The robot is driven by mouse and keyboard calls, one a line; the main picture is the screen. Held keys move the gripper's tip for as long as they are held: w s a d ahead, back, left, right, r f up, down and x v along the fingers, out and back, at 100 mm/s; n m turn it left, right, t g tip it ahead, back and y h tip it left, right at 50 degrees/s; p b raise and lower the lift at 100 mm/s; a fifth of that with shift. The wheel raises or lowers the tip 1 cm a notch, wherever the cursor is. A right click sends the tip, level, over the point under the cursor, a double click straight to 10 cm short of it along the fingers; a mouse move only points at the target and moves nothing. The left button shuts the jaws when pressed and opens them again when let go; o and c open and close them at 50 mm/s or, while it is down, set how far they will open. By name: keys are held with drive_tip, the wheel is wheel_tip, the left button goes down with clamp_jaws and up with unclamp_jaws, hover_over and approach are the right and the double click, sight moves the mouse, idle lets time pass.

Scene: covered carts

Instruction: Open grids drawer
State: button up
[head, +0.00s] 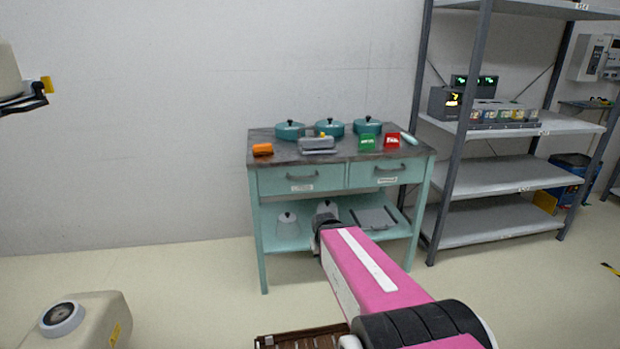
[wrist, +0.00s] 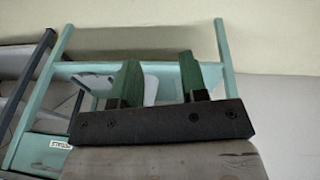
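A teal cart (head: 258,225) stands against the wall in the head view, with a left drawer (head: 290,181) and a right drawer (head: 375,173). Both look shut; each has a grey bar handle and a white label too small to read, so I cannot tell which is the grids drawer. My gripper (wrist: 158,85) shows two green fingers apart in the wrist view, with nothing between them. In the head view my pink arm reaches toward the cart's lower front, below the drawers; the fingertips are hidden there. The cart's teal frame (wrist: 45,90) also shows in the wrist view.
Grey shelving (head: 500,180) stands close on the right. A beige container (head: 85,320) is at front left. Floor left of the cart is clear.

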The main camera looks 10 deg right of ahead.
drive_tip(key=w+d+r+n+t+h, duration=0.15)
drive_tip(key=w+d+n+t, duration=0.3)
drive_tip(key=w, duration=0.65)
drive_tip(key=n+t+y, duration=1)
drive_tip(key=n+t, duration=0.2)
drive_tip(key=n, duration=0.6)
approach(303, 177)
drive_tip(key=shift+g, duration=0.25)
drive_tip(key=x, duration=1)
drive_tip(key=shift+w+d+r, duration=0.1)
drive_tip(key=shift+w, duration=0.35)
clamp_jaws()
